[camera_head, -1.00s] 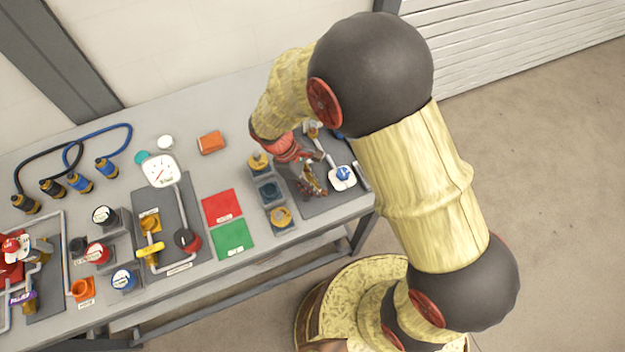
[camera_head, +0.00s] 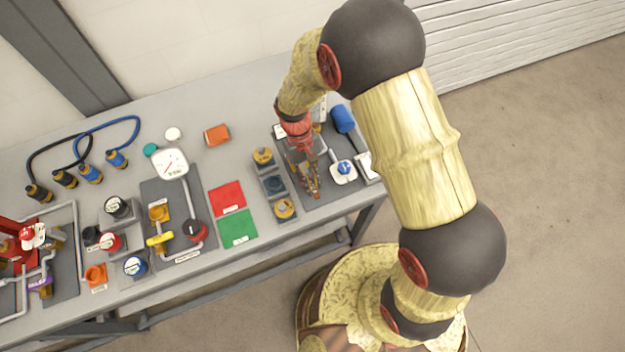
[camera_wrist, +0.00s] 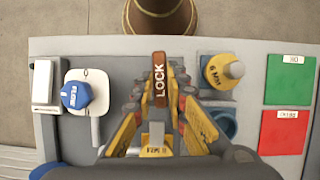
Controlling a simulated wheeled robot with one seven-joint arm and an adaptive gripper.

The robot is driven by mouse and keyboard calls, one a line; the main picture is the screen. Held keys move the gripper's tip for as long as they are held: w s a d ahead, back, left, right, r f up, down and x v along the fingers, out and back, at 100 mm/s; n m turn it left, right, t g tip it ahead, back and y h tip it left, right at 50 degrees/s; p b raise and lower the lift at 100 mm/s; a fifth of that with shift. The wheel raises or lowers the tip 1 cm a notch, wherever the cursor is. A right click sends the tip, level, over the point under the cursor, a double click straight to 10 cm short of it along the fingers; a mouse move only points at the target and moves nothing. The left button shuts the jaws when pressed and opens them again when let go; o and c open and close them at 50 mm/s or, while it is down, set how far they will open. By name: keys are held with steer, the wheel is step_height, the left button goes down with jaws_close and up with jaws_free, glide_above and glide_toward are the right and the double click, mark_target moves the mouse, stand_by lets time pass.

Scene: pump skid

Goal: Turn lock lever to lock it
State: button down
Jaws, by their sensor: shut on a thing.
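The lock lever (camera_wrist: 160,72) is a narrow reddish-brown bar marked LOCK, pointing toward the top of the wrist view. My gripper (camera_wrist: 160,90) has its fingers on both sides of the lever and is shut on it. The lever's lower end is between the fingers. A yellow tagged part (camera_wrist: 156,150) shows below, between the finger bases. In the head view my gripper (camera_head: 312,188) is low over the dark plate at the table's right end, and the lever there is hidden or too small to tell.
A blue knob (camera_wrist: 75,95) on a white plate stands left of my gripper in the wrist view. A yellow capped part (camera_wrist: 222,70) stands close on its right. Green (camera_wrist: 289,80) and red (camera_wrist: 283,130) pads lie farther right. A pressure gauge (camera_head: 170,163) stands mid-table.

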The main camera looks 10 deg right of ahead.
steer(key=shift+a+m, duration=0.1)
steer(key=shift+m, duration=0.4)
steer(key=c, duration=1.8)
jaws_free()
steer(key=shift+o, duration=0.2)
steer(key=v, duration=1.2)
steer(key=shift+d, duration=0.2)
